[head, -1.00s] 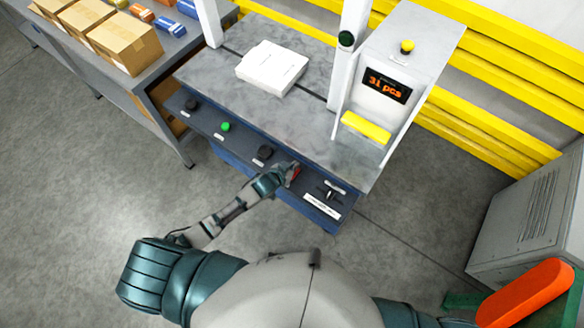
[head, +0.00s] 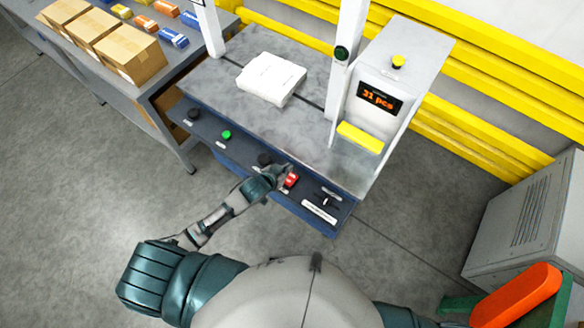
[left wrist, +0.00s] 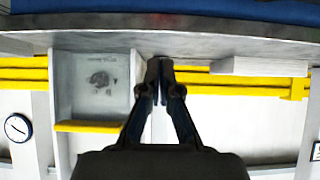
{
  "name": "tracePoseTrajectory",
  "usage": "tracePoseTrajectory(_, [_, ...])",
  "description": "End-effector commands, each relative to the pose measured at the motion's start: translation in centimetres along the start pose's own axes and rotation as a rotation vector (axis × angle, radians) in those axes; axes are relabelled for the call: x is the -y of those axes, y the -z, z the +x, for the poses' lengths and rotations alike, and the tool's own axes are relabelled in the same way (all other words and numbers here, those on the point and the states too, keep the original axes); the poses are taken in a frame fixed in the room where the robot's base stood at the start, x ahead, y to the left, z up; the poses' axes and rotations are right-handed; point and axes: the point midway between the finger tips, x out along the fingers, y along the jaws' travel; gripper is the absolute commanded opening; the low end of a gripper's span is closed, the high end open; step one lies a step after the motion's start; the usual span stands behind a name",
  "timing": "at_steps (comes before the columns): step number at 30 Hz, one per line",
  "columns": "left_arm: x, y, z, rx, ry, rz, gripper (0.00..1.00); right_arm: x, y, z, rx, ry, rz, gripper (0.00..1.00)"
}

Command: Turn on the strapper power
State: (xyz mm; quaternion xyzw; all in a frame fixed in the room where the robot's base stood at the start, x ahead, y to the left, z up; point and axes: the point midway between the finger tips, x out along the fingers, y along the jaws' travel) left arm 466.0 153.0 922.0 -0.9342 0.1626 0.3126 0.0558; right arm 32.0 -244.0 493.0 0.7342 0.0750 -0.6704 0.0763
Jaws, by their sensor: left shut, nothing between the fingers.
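The strapper is a grey-topped machine (head: 215,92) with a dark blue front control panel (head: 240,151). A bright red rocker switch (head: 291,180) sits on the panel, right of a black knob (head: 265,159). My left gripper (head: 285,170) is shut and empty, right at the switch's upper left side; whether it touches the switch I cannot tell. In the left wrist view my shut fingers (left wrist: 160,68) point toward the machine, and the switch does not show. My right gripper is out of view.
The panel also has a green button (head: 226,135), another black knob (head: 193,114) and a black T-shaped handle (head: 327,199). A white stack (head: 271,77) lies on the machine top. A counter display (head: 379,97) stands at right. Boxes (head: 131,56) lie on the left table.

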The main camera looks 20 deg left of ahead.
Motion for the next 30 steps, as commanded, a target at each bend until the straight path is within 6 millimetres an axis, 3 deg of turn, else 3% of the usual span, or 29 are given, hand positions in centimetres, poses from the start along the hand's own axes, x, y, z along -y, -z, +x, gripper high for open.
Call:
tracePoseTrajectory(7, [0.0, 0.7, -2.2, 0.000, 0.000, -0.001, 0.00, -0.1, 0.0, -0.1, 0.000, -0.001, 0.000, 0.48])
tracePoseTrajectory(25, [0.0, 0.7, -2.3, 0.001, 0.000, -0.001, 0.00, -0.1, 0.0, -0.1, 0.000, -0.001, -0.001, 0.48])
tracePoseTrajectory(30, [-1.3, -1.5, -4.1, 0.075, 0.017, -0.021, 0.00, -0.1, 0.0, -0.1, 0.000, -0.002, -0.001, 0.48])
